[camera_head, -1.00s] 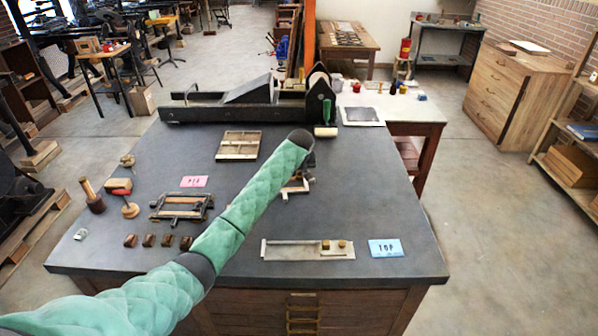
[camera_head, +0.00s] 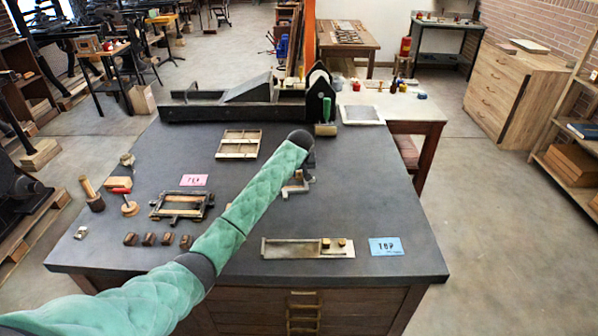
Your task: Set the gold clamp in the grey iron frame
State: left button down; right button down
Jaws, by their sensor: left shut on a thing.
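A grey iron frame (camera_head: 181,205) with wooden bars in it lies flat on the left half of the dark table. My left arm reaches across the table from the lower left. My left gripper (camera_head: 304,178) points down over the middle of the table, right of the frame. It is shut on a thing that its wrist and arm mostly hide. A tan and grey angled piece (camera_head: 292,190) shows just below it; I cannot tell whether it is held or lies on the table. I cannot make out the gold clamp for certain. My right gripper is not in view.
A long metal tray (camera_head: 290,249) with small gold blocks lies at the front, beside a blue card (camera_head: 385,246). A black press (camera_head: 235,108) lines the back.

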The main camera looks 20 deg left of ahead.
pick_arm(q)
jog(key=shift+f, duration=0.7)
jog(key=c, duration=1.1)
grip_release()
jog(key=shift+c, duration=0.2)
jog(key=shift+r+p, duration=2.75)
jog(key=shift+r, duration=0.3)
jog(key=shift+f, duration=0.1)
